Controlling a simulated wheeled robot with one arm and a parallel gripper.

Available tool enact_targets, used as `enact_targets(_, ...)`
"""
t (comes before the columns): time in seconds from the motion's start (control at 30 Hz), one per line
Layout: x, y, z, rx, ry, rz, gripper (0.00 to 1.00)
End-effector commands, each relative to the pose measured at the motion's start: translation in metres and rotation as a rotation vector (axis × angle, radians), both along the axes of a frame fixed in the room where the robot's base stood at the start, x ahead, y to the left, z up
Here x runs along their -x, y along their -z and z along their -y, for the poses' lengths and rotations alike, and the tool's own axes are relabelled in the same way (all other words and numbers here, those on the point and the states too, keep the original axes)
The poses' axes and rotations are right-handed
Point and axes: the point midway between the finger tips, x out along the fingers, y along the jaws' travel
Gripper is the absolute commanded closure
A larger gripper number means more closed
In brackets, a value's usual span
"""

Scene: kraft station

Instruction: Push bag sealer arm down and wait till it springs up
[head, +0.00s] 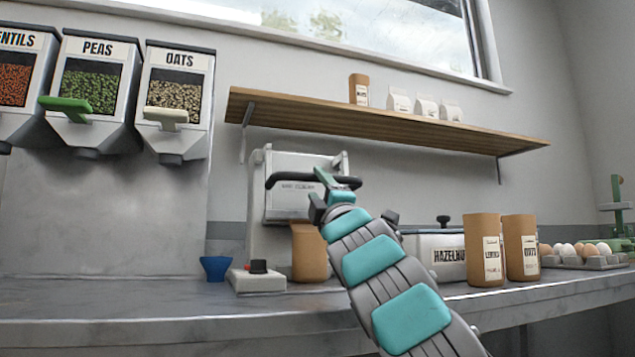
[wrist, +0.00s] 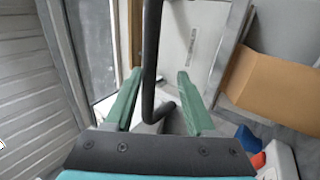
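The bag sealer (head: 285,205) is a pale upright machine on the counter below the shelf. Its arm, a black bar (head: 284,179), runs across the upper front of the machine. A brown kraft bag (head: 309,252) stands at its front, partly behind my arm; a brown bag also shows at right in the wrist view (wrist: 270,85). My gripper (head: 322,177) is at the bar. In the wrist view my gripper (wrist: 160,75) has its green fingers apart, with the black bar (wrist: 151,50) passing between them. I cannot tell whether either finger touches it.
A white box with a black knob (head: 258,276) and a blue cup (head: 215,267) stand left of the bag. Two labelled bags (head: 484,250) and an egg tray (head: 580,260) are at right. The wooden shelf (head: 400,130) overhangs the sealer.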

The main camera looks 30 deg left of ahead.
Motion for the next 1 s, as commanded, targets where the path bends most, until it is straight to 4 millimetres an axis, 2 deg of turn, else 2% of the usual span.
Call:
enact_targets(0.6, 0.012, 0.034, 0.016, -0.007, -0.003, -0.001, 0.48)
enact_targets(1.0, 0.015, 0.038, 0.020, -0.009, -0.001, -0.001, 0.48)
